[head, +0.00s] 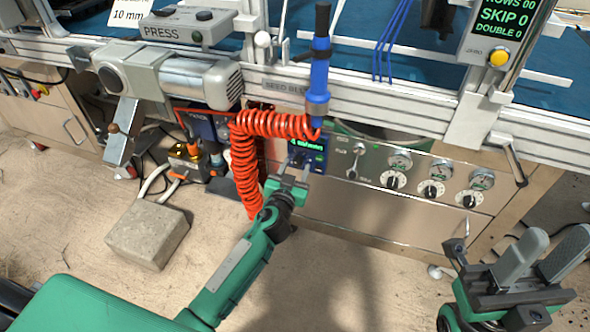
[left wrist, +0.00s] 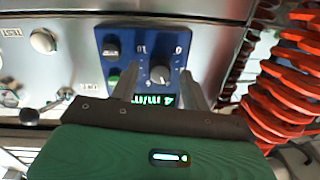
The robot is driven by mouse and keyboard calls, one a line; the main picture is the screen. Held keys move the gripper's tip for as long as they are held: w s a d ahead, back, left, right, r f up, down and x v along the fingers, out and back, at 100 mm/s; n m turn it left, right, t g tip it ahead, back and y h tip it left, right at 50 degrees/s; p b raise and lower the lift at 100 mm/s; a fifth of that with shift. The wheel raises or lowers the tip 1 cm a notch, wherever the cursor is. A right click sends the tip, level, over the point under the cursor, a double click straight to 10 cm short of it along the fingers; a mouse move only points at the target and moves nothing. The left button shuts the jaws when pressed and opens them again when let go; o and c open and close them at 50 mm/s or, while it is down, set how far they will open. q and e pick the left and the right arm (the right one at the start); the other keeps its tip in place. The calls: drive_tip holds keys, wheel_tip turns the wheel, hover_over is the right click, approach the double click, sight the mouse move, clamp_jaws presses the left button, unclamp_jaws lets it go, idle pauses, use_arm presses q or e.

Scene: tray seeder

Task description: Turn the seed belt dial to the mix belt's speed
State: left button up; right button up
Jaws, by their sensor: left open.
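The seed belt dial (left wrist: 160,75) is a small dark knob on a blue panel (left wrist: 118,67), seen upside down in the left wrist view. A green display (left wrist: 153,100) on the panel appears to read 4 m/min; the rest is partly hidden. In the head view the blue panel (head: 319,160) sits under a "SEED BELT" label. My left gripper (head: 296,169) is open in front of the panel. Its fingers (left wrist: 160,88) stand on either side of the dial in the picture; contact cannot be told. My right gripper (head: 556,240) is open and empty at lower right. No mix belt speed is readable.
A coiled orange hose (head: 244,160) hangs close beside the left gripper. Several black knobs (head: 431,188) line the metal panel to the right. A concrete block (head: 147,233) lies on the floor at left. A counter display (head: 505,20) is at upper right.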

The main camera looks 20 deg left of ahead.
use_arm(q)
drive_tip(key=c, duration=1)
drive_tip(key=m, duration=0.5)
drive_tip(key=shift+f, duration=0.1)
drive_tip(key=m, duration=0.5)
drive_tip(key=shift+m, duration=0.3)
drive_tip(key=m, duration=0.5)
drive_tip(key=shift+m+t+h, duration=0.3)
drive_tip(key=shift+m+h, duration=0.1)
drive_tip(key=m+p, duration=0.1)
drive_tip(key=m, duration=0.4)
drive_tip(key=shift+m+h, duration=0.3)
